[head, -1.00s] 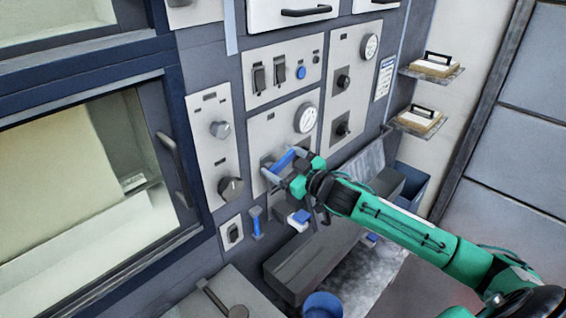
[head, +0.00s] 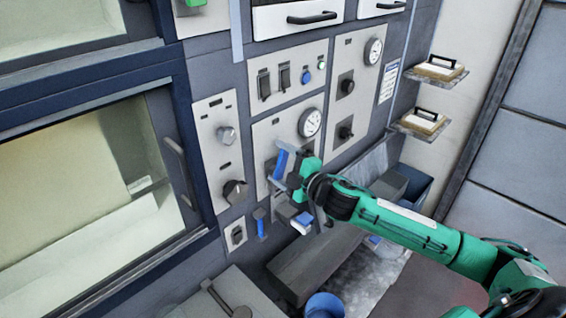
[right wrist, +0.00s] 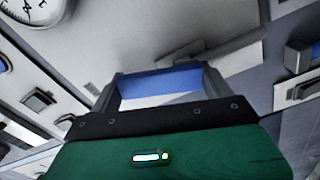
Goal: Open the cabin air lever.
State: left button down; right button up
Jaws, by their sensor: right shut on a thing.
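The cabin air lever appears to be the blue-handled lever (head: 280,164) on the pale panel below a round gauge (head: 310,122); no label is readable. Its handle stands steeply, leaning slightly right at the top. My right gripper (head: 287,165) is shut on this handle. In the right wrist view the blue handle (right wrist: 160,84) lies between the two grey fingers of my right gripper (right wrist: 163,78). The lever's pivot is mostly hidden by the gripper. My left gripper is not in view.
Two dark knobs (head: 346,85) and another gauge (head: 374,50) are to the upper right. A grey knob (head: 226,135) and a dark knob (head: 235,192) are to the left. A small blue handle (head: 261,222) hangs below. A blue bucket (head: 323,306) stands lower down.

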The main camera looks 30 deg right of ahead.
jog(key=shift+s+a+n, duration=0.1)
jog(key=shift+a+n, duration=0.15)
jog(key=shift+n, duration=0.65)
jog(key=shift+s+a+n, duration=0.1)
jog(key=shift+a+n, duration=0.15)
jog(key=shift+n, duration=0.65)
jog(key=o, duration=1.3)
jog(key=shift+s+d+f, duration=0.1)
jog(key=shift+s, duration=0.1)
jog(key=shift+b+v, duration=3.25)
jog(key=shift+v, duration=3.4)
